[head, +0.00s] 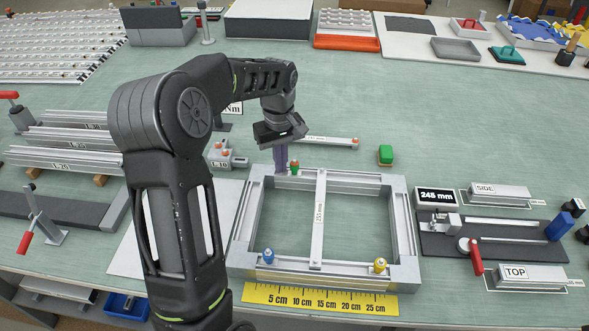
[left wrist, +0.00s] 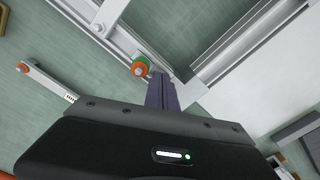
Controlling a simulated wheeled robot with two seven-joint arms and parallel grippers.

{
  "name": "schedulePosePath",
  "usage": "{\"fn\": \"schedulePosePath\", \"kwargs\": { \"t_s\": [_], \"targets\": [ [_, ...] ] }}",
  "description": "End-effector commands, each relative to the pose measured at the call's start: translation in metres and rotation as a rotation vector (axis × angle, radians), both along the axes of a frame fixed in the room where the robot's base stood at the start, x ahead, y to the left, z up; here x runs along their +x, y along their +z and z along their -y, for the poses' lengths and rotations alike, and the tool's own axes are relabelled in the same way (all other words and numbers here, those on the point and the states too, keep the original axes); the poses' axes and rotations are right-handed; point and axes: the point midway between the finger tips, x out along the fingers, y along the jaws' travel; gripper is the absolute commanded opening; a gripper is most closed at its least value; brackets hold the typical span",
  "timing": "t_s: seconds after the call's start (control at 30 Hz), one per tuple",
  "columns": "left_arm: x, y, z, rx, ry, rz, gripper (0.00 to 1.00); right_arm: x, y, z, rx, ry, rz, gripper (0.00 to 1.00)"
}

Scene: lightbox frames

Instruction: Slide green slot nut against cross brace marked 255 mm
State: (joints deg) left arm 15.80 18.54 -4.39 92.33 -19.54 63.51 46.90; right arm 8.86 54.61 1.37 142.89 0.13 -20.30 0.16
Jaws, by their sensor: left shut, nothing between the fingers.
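The square aluminium frame (head: 244,230) lies on the green table. The cross brace marked 255 mm (head: 318,230) spans it from back rail to front rail. The green slot nut (head: 294,167), with an orange top, sits at the back rail, left of the brace with a gap between them. It also shows in the left wrist view (left wrist: 140,67). My left gripper (head: 281,168) is shut and empty, fingers pointing down just left of the nut; in the wrist view its fingers (left wrist: 161,92) are beside the nut. Whether they touch it I cannot tell. My right gripper is not in view.
A blue knob (head: 268,255) and a yellow knob (head: 380,265) sit on the front rail above a yellow ruler (head: 320,300). Another bar (head: 330,141) lies behind the frame. A dark fixture board (head: 490,240) is at right.

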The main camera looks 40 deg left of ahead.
Motion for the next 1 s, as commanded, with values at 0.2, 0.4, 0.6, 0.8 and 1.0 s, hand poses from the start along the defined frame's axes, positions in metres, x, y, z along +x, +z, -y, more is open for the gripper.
{"fn": "schedulePosePath", "kwargs": {
  "t_s": [0.2, 0.4, 0.6, 0.8, 1.0],
  "targets": [
    [0.003, 0.0, 0.005, 0.0, 0.0, 0.0, 0.0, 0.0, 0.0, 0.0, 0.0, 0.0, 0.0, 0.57],
    [0.005, 0.0, 0.009, 0.0, -0.001, 0.0, 0.0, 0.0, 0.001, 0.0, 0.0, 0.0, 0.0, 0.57],
    [0.008, 0.0, 0.014, 0.0, -0.001, 0.0, 0.0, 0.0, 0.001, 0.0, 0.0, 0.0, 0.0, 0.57],
    [0.01, 0.0, 0.018, 0.0, -0.001, 0.0, 0.0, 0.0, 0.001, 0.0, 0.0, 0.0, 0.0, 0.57],
    [0.012, 0.0, 0.023, 0.0, -0.001, 0.0, 0.0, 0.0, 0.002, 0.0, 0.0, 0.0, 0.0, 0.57]
  ]
}}
